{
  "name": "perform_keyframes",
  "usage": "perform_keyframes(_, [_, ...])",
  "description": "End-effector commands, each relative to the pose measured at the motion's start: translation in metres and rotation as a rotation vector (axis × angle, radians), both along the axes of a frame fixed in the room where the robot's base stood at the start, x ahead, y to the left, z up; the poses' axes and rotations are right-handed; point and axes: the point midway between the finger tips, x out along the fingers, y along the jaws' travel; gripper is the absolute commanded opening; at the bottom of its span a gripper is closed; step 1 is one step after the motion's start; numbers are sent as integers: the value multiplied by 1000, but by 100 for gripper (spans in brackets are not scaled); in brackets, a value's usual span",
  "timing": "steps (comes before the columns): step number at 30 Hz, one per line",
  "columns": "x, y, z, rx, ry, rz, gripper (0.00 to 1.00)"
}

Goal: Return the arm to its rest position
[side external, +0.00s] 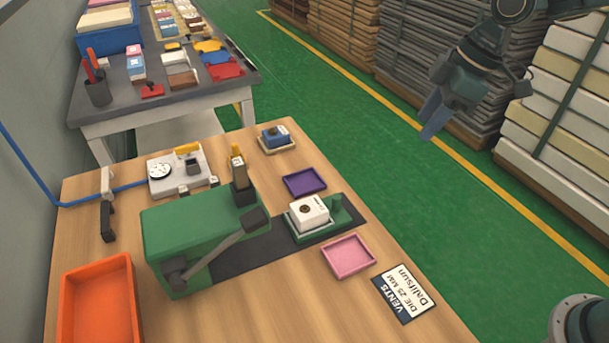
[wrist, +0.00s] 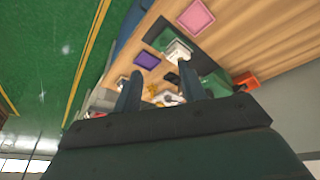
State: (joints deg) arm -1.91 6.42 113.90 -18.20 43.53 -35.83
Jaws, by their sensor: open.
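My gripper (side external: 433,119) hangs in the air at the upper right of the side view, over the green floor and away from the wooden table (side external: 250,325). In the wrist view its two fingers (wrist: 165,92) stand apart with nothing between them. The table lies beyond the fingers in that view. My arm comes in from the top right of the side view. A grey, round part at the lower right may be my base.
A green press (side external: 200,235) stands on the table, with a white block (side external: 309,211) on its plate. A pink tray (side external: 348,256), a purple tray (side external: 304,182) and an orange bin (side external: 98,305) are there too. Mattress stacks (side external: 572,95) stand behind my gripper. The floor between is clear.

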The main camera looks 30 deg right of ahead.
Motion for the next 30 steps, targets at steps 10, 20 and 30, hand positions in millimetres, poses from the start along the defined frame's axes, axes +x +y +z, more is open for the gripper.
perform_keyframes(10, [-67, -26, 39, 2, -33, -269, 41])
perform_keyframes(20, [-133, -49, 54, 29, -70, -528, 41])
perform_keyframes(30, [-196, -70, 50, 81, -108, -787, 41])
